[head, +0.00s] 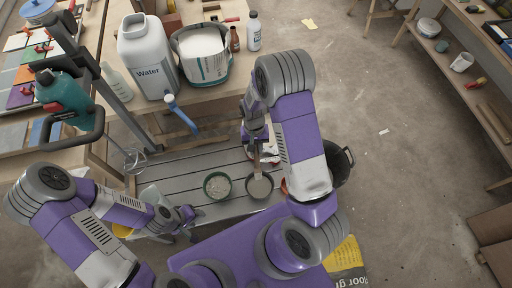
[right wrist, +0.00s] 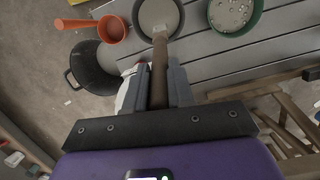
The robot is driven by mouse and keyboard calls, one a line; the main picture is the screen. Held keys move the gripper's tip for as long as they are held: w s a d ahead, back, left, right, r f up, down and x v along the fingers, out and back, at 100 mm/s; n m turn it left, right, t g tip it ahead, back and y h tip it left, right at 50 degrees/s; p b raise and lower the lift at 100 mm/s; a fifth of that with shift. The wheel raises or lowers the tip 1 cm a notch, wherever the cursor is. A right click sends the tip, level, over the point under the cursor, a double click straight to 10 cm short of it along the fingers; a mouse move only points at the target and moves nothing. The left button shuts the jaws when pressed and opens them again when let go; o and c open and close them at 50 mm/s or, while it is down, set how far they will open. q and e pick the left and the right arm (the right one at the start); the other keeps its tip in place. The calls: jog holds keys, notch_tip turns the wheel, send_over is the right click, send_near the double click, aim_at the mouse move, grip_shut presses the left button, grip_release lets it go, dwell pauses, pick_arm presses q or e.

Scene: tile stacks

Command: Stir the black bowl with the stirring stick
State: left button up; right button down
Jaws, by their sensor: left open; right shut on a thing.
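The black bowl (head: 259,195) stands on the slatted bench and holds smooth grey contents. It also shows at the top of the right wrist view (right wrist: 145,30). My right gripper (right wrist: 158,85) is shut on the brown stirring stick (right wrist: 159,66). The stick's far end reaches over the rim to the grey contents; I cannot tell how deep it goes. In the head view, the stick (head: 257,160) points down at the bowl, and my right arm partly hides the gripper. My left gripper (head: 189,214) is open and apart from the bowls, at the bench's left side.
A green bowl of pale pieces (head: 217,185) stands just left of the black bowl. An orange scoop (right wrist: 112,28) and a black bucket (right wrist: 80,68) are on the other side.

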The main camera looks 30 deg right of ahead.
notch_tip(320, 180, up, 4)
jog(key=p, duration=0.3)
dwell(0.4)
